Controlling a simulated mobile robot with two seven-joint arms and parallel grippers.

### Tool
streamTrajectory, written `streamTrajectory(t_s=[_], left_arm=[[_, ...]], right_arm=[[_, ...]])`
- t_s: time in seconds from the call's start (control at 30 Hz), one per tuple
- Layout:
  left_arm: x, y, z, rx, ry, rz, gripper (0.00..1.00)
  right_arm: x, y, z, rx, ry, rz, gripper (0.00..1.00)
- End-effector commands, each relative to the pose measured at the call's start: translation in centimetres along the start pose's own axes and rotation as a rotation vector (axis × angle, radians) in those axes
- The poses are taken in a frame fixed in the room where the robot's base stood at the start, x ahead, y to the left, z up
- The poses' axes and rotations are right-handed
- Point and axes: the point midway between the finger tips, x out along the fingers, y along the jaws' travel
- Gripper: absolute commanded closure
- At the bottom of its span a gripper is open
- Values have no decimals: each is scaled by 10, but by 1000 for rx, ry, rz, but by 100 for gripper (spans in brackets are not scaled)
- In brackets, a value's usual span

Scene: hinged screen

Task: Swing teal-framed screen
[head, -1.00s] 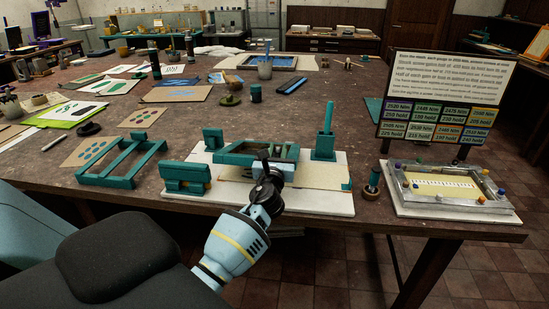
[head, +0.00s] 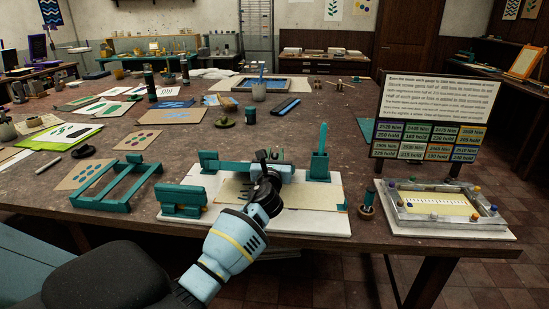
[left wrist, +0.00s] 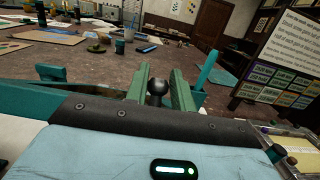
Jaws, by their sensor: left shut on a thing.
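The teal-framed screen (head: 232,167) is over the white base board (head: 325,224) near the table's front edge. Its frame shows as a narrow teal bar, partly hidden by my gripper; its exact tilt is hard to tell. My left gripper (head: 265,163) is at the screen's near side. In the left wrist view, its two green-grey fingers (left wrist: 158,88) are closed around a dark round knob (left wrist: 156,86). A beige sheet (head: 232,190) lies on the board in front of the frame. My right gripper is not in view.
A teal holder with an upright handle (head: 320,165) stands right of the screen. A teal block (head: 182,199) and an empty teal frame (head: 118,190) are to the left. A metal tray (head: 440,204) and a sign (head: 431,115) are to the right.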

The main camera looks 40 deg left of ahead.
Motion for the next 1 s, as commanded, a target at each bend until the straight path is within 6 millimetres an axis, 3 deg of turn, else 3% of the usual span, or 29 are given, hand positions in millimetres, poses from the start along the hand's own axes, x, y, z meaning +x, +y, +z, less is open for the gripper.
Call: streamTrajectory(t_s=[0.53, 0.63, 1.0], left_arm=[[24, 1, 23, -1, -11, 1, 91], [30, 0, 26, -2, -8, 0, 100], [53, 0, 39, -1, -4, 0, 100]], right_arm=[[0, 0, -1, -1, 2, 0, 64], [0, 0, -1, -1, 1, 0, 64], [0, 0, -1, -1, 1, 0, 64]])
